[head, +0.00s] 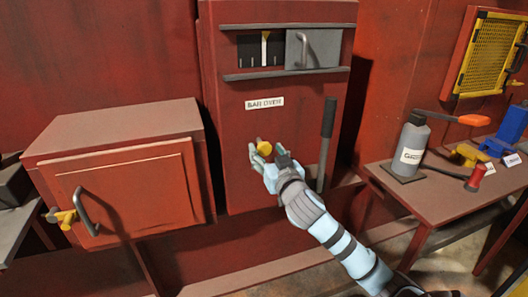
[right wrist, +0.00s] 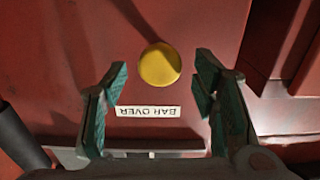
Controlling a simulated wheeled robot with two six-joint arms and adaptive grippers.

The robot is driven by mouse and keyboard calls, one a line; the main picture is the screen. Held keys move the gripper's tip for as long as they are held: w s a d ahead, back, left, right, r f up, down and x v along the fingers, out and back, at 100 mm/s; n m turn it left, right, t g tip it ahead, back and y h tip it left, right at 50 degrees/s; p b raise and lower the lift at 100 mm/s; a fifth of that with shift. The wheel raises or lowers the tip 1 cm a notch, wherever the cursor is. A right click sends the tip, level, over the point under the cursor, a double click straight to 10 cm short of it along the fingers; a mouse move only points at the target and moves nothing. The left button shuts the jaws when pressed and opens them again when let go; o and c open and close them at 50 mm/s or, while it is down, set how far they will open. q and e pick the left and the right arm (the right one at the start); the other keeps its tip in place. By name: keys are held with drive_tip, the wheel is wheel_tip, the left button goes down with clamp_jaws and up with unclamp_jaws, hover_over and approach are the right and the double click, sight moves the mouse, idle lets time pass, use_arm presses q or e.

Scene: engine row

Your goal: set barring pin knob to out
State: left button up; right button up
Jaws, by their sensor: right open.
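The barring pin knob appears to be the round yellow knob (head: 264,148) on the front of the tall red cabinet (head: 235,180). In the right wrist view the yellow knob (right wrist: 159,64) shows face-on, ahead of and between the fingers. My right gripper (head: 267,157) is open at the knob, with a finger to each side in the picture. In the right wrist view the gripper (right wrist: 161,80) has clear gaps beside the knob and touches nothing that I can see. Whether the knob is in or out is hard to tell. My left gripper is out of view.
A dark lever (head: 327,120) stands close to the right of the knob. A white label (right wrist: 149,112) is beside the knob in the wrist view. A red box with a handled door (head: 130,195) is at left. A side table (head: 450,205) holds a grey bottle (head: 411,145) and tools.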

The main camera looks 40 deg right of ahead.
sight(259, 142)
drive_tip(key=shift+x, duration=1.45)
drive_tip(key=shift+c, duration=0.6)
clamp_jaws()
